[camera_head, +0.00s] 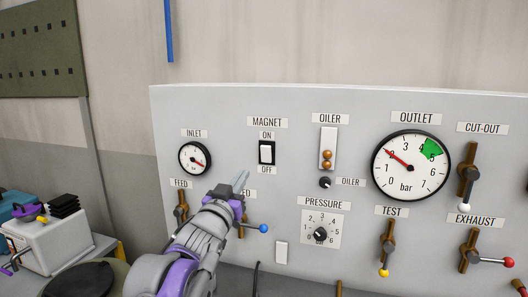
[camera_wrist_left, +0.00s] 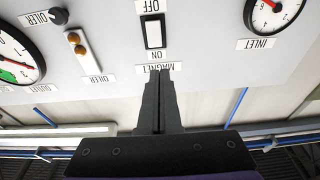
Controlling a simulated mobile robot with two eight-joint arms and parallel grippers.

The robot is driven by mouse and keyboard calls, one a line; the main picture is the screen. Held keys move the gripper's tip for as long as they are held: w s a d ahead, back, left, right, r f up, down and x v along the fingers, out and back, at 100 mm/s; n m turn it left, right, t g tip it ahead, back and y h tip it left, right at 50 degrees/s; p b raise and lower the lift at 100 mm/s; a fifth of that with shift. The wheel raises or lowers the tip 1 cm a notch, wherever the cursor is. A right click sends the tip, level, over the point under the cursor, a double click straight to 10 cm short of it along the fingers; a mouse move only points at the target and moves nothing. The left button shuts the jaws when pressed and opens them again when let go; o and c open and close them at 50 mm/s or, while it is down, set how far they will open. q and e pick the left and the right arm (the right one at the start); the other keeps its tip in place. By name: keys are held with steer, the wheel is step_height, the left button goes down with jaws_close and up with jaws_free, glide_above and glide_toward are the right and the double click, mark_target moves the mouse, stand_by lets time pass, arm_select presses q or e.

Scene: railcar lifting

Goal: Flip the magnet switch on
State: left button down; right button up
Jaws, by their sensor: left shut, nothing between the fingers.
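The magnet switch (camera_head: 266,152) is a white rocker in a black frame on the grey panel, with ON above it and OFF below. It also shows upside down in the left wrist view (camera_wrist_left: 154,33). I cannot tell which way the rocker is set. My left gripper (camera_head: 242,180) is shut and empty, lower left of the switch in the head view. In the left wrist view its dark closed fingers (camera_wrist_left: 157,80) end by the MAGNET label, in line with the switch and apart from it in the picture. My right gripper is not in view.
The panel (camera_head: 230,115) also carries an inlet gauge (camera_head: 194,158), the oiler (camera_head: 327,150), a pressure knob (camera_head: 320,233) and a large outlet gauge (camera_head: 411,167). A blue-tipped lever (camera_head: 262,228) sticks out beside my left wrist. Further levers stand at the right.

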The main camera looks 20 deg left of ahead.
arm_select(q)
steer(key=shift+s+a, duration=0.15)
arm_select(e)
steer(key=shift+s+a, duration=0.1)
arm_select(q)
steer(key=p, duration=0.2)
glide_toward(262, 145)
steer(key=w+r, duration=0.1)
steer(key=w, duration=0.4)
steer(key=shift+w+p, duration=0.35)
steer(key=shift+w, duration=0.1)
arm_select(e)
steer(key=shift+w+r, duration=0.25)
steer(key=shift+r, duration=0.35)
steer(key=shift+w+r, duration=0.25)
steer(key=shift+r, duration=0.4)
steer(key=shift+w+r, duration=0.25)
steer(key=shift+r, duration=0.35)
arm_select(q)
steer(key=shift+s, duration=0.1)
